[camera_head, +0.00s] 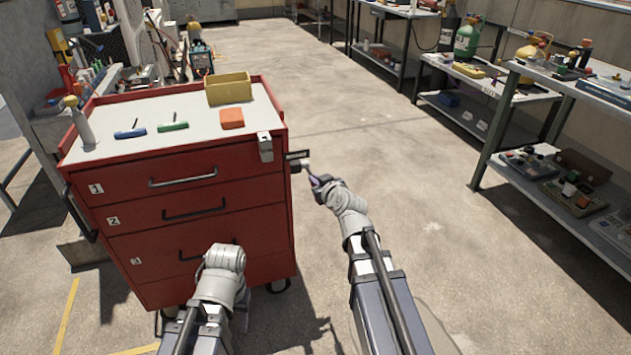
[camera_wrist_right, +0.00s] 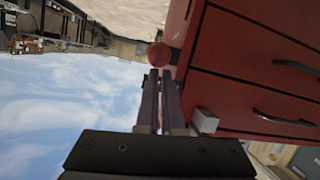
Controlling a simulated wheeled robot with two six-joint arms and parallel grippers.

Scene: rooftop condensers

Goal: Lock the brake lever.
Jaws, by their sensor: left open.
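The red tool cart (camera_head: 215,228) stands at left centre with its drawers facing me. The brake lever shows as a round red knob (camera_wrist_right: 157,54) beside the cart's red side in the right wrist view. In the head view its place at the cart's right edge is small and partly hidden. My right gripper (camera_head: 311,175) is just right of that edge. In the wrist view its two dark fingers (camera_wrist_right: 161,74) point at the knob, with a narrow gap between them; contact is unclear. My left gripper (camera_head: 224,250) is low before the drawers, open, its fingers mostly hidden by the wrist.
A yellow bin (camera_head: 229,88), an orange block (camera_head: 232,118), blue and green tools and a spray bottle (camera_head: 79,121) are on the cart top. A grey bracket (camera_head: 265,147) sits on its front corner. Shelving (camera_head: 550,95) lines the right; the floor between is clear.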

